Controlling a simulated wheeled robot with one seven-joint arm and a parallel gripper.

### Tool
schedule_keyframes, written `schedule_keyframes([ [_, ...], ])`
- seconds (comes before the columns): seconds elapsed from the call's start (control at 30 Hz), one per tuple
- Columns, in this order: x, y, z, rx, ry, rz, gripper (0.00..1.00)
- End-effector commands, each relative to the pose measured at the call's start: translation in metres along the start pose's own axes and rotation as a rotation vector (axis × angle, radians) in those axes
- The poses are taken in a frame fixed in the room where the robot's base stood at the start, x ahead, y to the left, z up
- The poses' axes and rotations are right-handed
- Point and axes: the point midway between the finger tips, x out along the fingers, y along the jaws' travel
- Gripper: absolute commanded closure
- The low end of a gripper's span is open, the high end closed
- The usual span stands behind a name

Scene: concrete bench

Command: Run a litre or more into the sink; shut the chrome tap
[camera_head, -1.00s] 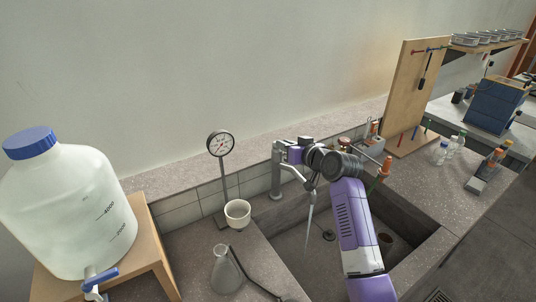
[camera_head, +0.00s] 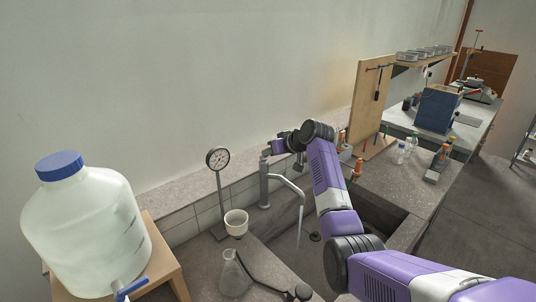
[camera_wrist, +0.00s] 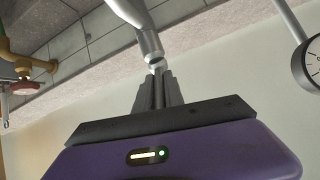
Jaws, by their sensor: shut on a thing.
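The chrome tap (camera_head: 264,188) stands at the back edge of the stone sink (camera_head: 312,262), its spout bent out over the basin. A thin pale stream (camera_head: 299,228) hangs below the spout and looks like running water. My gripper (camera_head: 276,147) is at the top of the tap, reaching in from the right. In the wrist view my gripper (camera_wrist: 156,88) is shut on the tap's small grey handle (camera_wrist: 154,66), with the tap body beyond. The arm hides part of the basin. The handle's angle is hard to read.
A dial gauge (camera_head: 217,158) on a stand, a white cup (camera_head: 236,222) and a glass flask (camera_head: 234,276) stand left of the sink. A large carboy (camera_head: 85,230) sits on a wooden stand. A pegboard (camera_head: 368,105) and bottles are at the right.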

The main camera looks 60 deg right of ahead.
Motion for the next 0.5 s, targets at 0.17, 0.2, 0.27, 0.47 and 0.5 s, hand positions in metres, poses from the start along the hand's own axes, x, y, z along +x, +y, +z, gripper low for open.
schedule_keyframes([
  [0.17,0.0004,-0.0005,0.0003,-0.001,0.0,0.0,1.0],
  [0.2,0.0004,-0.0005,0.0003,-0.001,0.0,0.0,1.0],
  [0.27,0.0005,-0.0006,0.0003,-0.001,0.0,0.0,1.0],
  [0.47,0.0004,-0.0007,0.0003,-0.001,0.0,0.0,0.65],
  [0.5,0.0004,-0.0006,0.0003,-0.001,0.0,0.0,0.65],
])
